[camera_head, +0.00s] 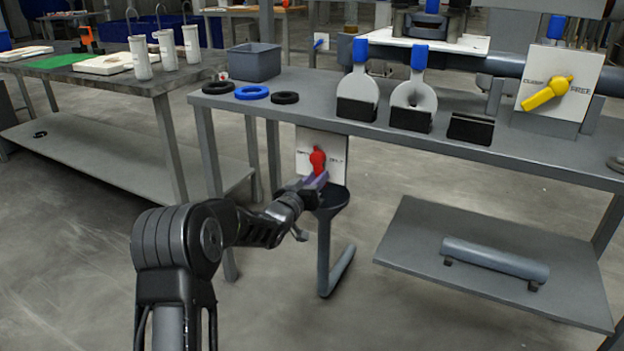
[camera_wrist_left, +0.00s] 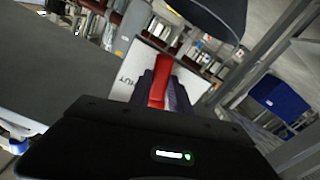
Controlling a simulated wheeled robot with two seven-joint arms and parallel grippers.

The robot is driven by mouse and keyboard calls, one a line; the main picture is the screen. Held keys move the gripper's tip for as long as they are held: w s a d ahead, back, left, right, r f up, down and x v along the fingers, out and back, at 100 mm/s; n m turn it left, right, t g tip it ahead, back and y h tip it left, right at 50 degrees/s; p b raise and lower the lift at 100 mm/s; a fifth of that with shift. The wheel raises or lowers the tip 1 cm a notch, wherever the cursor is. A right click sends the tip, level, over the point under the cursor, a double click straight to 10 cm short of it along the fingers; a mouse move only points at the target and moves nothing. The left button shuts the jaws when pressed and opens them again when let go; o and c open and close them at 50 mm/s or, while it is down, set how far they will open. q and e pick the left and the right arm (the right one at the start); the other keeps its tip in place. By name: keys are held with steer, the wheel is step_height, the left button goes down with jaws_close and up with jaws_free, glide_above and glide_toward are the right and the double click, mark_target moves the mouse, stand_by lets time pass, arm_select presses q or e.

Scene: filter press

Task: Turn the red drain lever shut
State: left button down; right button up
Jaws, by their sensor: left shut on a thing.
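The red drain lever (camera_head: 318,160) is mounted on a white label plate (camera_head: 337,158) below the front edge of the grey bench. It points roughly straight down in the head view. My left gripper (camera_head: 317,180) is at the lever's lower end, shut on it. In the left wrist view the red lever (camera_wrist_left: 160,82) sits between the two dark purple-grey fingers, in front of the white plate (camera_wrist_left: 128,78). Part of the plate's lettering is hidden by the lever and fingers. My right gripper is not in view.
A dark funnel and drain pipe (camera_head: 328,220) stand just below the lever, close to my gripper. The grey bench (camera_head: 350,128) overhangs it, carrying rings, black holders and a yellow lever (camera_head: 547,93). A low shelf (camera_head: 430,225) with a grey cylinder is at the right.

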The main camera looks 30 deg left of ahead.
arm_select(q)
steer(key=n, duration=0.2)
steer(key=d+n, duration=0.1)
steer(key=d+r+n+p, duration=0.1)
steer(key=n, duration=0.1)
steer(key=shift+n, duration=0.3)
stand_by(0.4)
steer(key=c, duration=1.2)
jaws_free()
steer(key=shift+r, duration=0.1)
steer(key=s+p, duration=0.2)
steer(key=s, duration=0.5)
steer(key=shift+s, duration=0.4)
